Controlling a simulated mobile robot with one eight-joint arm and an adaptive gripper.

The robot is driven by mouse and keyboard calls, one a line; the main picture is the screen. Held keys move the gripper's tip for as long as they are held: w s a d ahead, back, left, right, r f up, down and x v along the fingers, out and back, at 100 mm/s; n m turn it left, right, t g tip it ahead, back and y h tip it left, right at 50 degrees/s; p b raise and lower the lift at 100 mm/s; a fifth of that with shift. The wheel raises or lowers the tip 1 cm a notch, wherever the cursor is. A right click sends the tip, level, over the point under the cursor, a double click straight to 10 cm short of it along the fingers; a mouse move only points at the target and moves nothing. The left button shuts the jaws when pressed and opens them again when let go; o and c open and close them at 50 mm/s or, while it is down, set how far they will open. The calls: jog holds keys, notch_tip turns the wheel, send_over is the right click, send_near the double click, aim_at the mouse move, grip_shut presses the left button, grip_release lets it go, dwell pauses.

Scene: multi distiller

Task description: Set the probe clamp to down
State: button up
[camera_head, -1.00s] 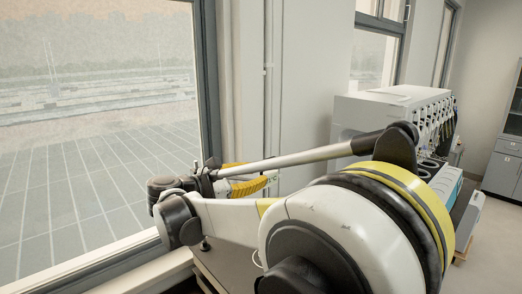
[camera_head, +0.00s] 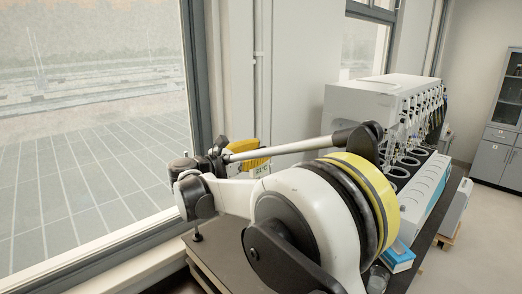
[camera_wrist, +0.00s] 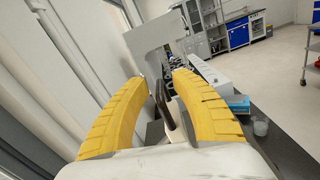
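The multi distiller (camera_head: 365,105) is a grey box on the bench at the right of the head view, with a row of several stations along its front. Clamps and tubes (camera_head: 408,125) hang at these stations; I cannot tell which is the probe clamp or whether it is up or down. In the wrist view the distiller (camera_wrist: 150,42) is ahead, its front seen edge-on. In the head view, my gripper (camera_head: 248,152) is partly hidden behind my arm, near the window and apart from the distiller.
A dark bench (camera_head: 225,268) runs under the distiller. A blue box (camera_head: 398,258) and a clear beaker (camera_head: 378,278) stand at its near end. The window wall (camera_head: 290,60) is close on the left. Grey cabinets (camera_head: 492,155) stand at the far right; the floor before them is clear.

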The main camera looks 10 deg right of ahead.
grip_shut()
notch_tip(320, 180, down, 14)
jog(key=b, duration=0.6)
jog(key=shift+r+b, duration=0.2)
jog(key=shift+b, duration=0.2)
grip_release()
jog(key=v, duration=1.2)
